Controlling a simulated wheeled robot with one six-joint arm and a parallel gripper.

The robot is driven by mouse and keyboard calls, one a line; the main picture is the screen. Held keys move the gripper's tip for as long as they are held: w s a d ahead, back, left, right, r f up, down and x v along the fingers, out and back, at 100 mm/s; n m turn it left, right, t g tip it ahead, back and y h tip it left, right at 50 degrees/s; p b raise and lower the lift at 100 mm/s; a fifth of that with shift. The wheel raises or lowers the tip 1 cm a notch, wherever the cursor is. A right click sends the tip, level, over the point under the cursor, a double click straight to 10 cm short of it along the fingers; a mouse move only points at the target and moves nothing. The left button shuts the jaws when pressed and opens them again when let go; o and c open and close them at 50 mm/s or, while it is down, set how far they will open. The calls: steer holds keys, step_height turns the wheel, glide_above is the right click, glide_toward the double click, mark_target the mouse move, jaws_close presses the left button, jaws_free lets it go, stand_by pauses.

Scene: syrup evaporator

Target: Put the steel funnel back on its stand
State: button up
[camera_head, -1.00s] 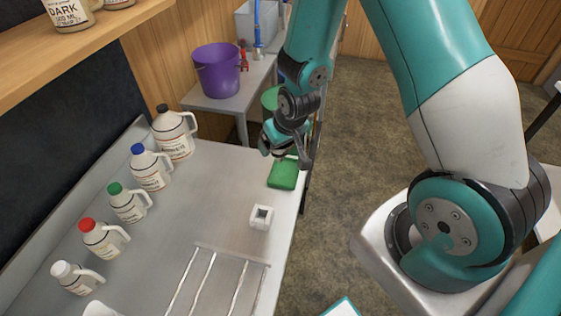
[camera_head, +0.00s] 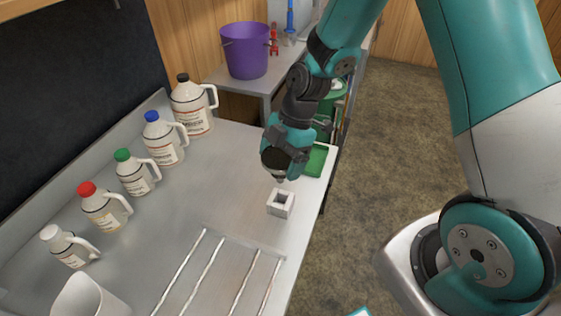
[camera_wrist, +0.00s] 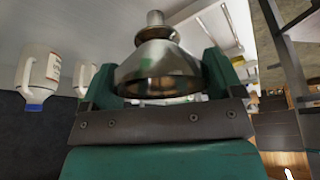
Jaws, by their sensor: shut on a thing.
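The steel funnel (camera_wrist: 157,62) is between the two green fingers of my gripper (camera_wrist: 160,77) in the wrist view, its wide mouth toward the wrist and its narrow spout pointing away. In the head view my gripper (camera_head: 288,157) is over the right part of the steel table, and the funnel (camera_head: 274,161) shows as a dark rounded shape, spout down and partly hidden by the fingers. A small white square block with a hole in its top, which looks like the stand (camera_head: 280,204), sits on the table just below the spout. The funnel is apart from it.
Several jugs with coloured caps (camera_head: 139,176) stand along the table's left side. A wire rack (camera_head: 222,270) lies in front of the stand, and a white container (camera_head: 88,298) is at front left. A green object (camera_head: 317,160) is behind my gripper. A purple bucket (camera_head: 246,52) stands farther back.

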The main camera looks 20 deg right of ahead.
mark_target(281, 168)
steer(key=shift+f+b, duration=3.65)
steer(key=shift+f, duration=1.15)
steer(key=shift+f+b, duration=0.3)
steer(key=shift+f, duration=0.05)
steer(key=o, duration=0.7)
steer(key=shift+r+p, duration=2.7)
steer(key=shift+r, duration=0.85)
